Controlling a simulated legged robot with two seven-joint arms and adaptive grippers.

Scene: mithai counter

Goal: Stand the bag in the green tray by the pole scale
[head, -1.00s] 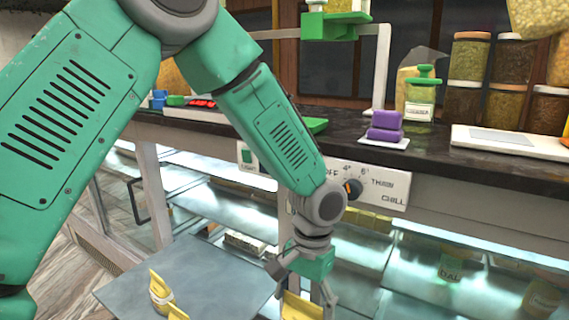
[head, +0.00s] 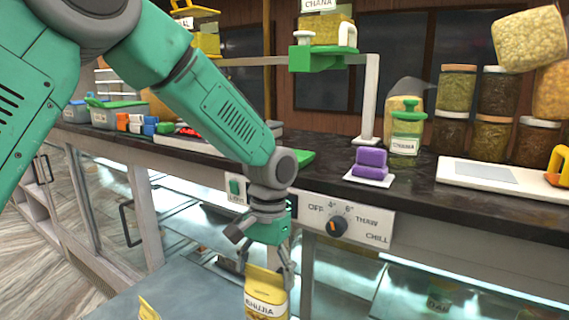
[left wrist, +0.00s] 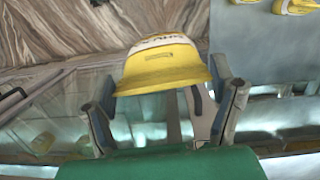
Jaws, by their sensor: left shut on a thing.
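A yellow bag with a white label reading BHUJIA (head: 264,294) hangs in my left gripper (head: 265,268), in front of the counter and below its top. The left wrist view shows the bag (left wrist: 165,64) between the two fingers of the gripper (left wrist: 165,100), which are shut on it. A green platform (head: 316,60) carrying a box labelled CHANA (head: 330,30) is left of the pole's top. My right gripper is out of view.
Purple blocks (head: 370,163) sit right of the tray, and a green-lidded jar (head: 407,130) stands behind them. A white flat device (head: 500,174) and stacked jars (head: 495,135) are at the right. The control panel (head: 350,222) and glass case lie below the counter edge.

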